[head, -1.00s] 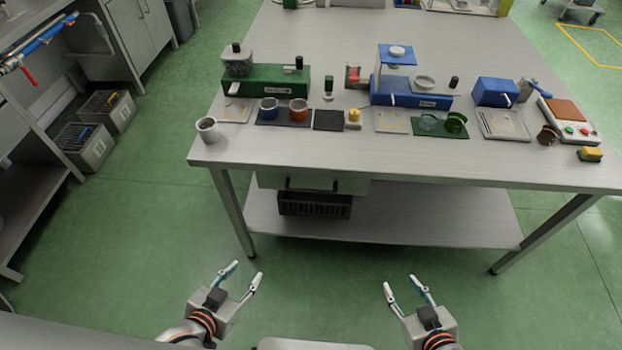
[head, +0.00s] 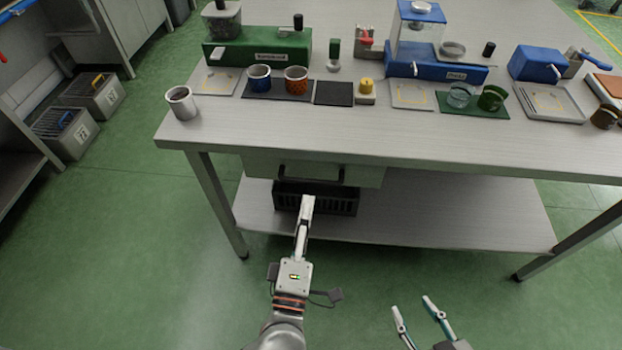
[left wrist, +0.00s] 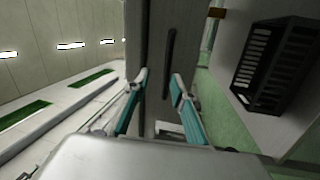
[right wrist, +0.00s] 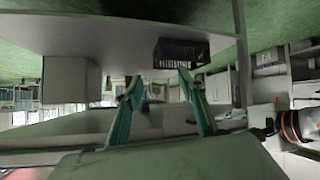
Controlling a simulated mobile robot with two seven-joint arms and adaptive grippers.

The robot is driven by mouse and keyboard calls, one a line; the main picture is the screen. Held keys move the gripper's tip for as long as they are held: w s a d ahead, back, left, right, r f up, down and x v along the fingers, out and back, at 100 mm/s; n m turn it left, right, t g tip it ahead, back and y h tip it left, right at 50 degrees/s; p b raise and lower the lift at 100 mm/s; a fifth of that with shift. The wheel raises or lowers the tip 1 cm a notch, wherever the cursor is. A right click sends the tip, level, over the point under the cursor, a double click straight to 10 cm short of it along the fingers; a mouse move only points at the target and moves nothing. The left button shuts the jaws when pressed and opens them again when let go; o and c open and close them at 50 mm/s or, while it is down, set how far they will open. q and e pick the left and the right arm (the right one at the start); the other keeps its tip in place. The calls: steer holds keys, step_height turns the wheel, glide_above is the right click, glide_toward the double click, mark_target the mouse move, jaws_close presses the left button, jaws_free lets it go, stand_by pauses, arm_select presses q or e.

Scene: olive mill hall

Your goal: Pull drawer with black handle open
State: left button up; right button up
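The drawer (head: 262,168) hangs under the front edge of the steel table, and its front looks closed. Its black handle (head: 312,180) is a bar along the drawer front; the handle also shows in the left wrist view (left wrist: 169,62). My left gripper (head: 306,203) points at the drawer, just short of the handle. In the left wrist view its fingers (left wrist: 161,77) are apart, with the handle ahead between the tips and nothing held. My right gripper (head: 413,303) is open and empty, low over the floor, right of the drawer; its spread fingers show in the right wrist view (right wrist: 160,82).
A black crate (head: 342,202) stands on the lower shelf (head: 430,215) right below the drawer. Table legs (head: 215,200) bound the space. A metal cup (head: 181,104) stands near the table's front left corner. The floor before the table is clear.

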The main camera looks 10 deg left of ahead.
mark_target(309, 179)
arm_select(q)
steer(key=shift+w+a+n+y+b, duration=0.15)
steer(key=shift+w+n+y, duration=0.3)
steer(key=shift+w, duration=1.6)
steer(key=shift+w+n+y+b, duration=0.2)
steer(key=shift+w+n, duration=0.45)
steer(key=shift+w, duration=1.4)
jaws_close()
